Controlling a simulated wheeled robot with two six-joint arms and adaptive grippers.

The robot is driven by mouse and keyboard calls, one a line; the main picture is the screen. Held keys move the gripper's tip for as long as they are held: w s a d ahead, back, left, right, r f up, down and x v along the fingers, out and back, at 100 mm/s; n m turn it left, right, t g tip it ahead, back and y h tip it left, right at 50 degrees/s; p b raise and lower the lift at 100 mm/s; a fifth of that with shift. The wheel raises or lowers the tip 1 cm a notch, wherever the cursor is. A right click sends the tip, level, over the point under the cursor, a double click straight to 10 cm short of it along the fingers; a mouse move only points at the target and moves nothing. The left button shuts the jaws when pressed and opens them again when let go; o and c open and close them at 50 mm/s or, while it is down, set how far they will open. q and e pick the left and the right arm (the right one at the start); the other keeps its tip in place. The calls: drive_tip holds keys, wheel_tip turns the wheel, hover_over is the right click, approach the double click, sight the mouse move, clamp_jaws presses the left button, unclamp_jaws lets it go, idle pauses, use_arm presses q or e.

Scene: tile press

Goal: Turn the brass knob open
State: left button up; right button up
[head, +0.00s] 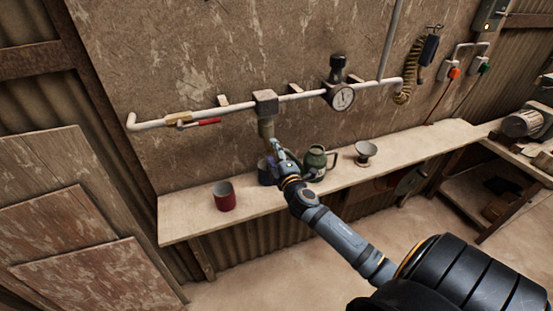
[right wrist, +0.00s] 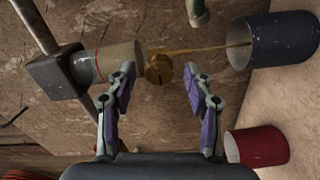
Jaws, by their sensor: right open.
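The brass knob (right wrist: 159,69) shows in the right wrist view at the end of a pale cylinder (right wrist: 110,62) with a red ring, which hangs from a dark block on the wall pipe. It has a dark slot. My right gripper (right wrist: 160,80) is open, with one finger on each side of the knob in the picture. I see no finger touching it. In the head view my right gripper (head: 276,152) is at the lower end of this cylinder (head: 266,127) and hides the knob. My left gripper is not in view.
A thin brown streak runs from beside the knob to a blue cup (right wrist: 272,40); I cannot tell whether it is liquid. A red cup (head: 224,196), a green jug (head: 316,158) and a pale goblet (head: 366,153) stand on the shelf (head: 185,219). A gauge (head: 343,97) sits on the pipe.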

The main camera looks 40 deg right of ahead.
drive_tip(key=v, duration=1.1)
drive_tip(key=shift+s, duration=0.25)
drive_tip(key=shift+f, duration=0.1)
drive_tip(key=s+d+f+m+g+h, duration=0.1)
drive_tip(key=d+f+m+g, duration=0.15)
drive_tip(key=f, duration=0.65)
drive_tip(key=s+d+f+m+g, duration=0.15)
drive_tip(key=d+f, duration=0.25)
drive_tip(key=f, duration=0.5)
drive_tip(key=s+d+f+m+g+y, duration=0.1)
drive_tip(key=s+f+g, duration=0.3)
drive_tip(key=f, duration=0.6)
drive_tip(key=s+d+f+m+g, duration=0.1)
drive_tip(key=s+f+m+g, duration=0.1)
drive_tip(key=s+f, duration=0.6)
drive_tip(key=s+a+f+m+g+y, duration=0.1)
drive_tip(key=s+a+f+m+g, duration=0.2)
drive_tip(key=s+a+f, duration=0.4)
drive_tip(key=s+a+f+m+g+y, duration=0.2)
drive_tip(key=s+a+f, duration=0.5)
drive_tip(key=s+f, duration=0.7)
drive_tip(key=shift+s+a+m+g+y, duration=0.3)
drive_tip(key=shift+s+m+g, duration=0.2)
drive_tip(key=shift+s+g, duration=0.15)
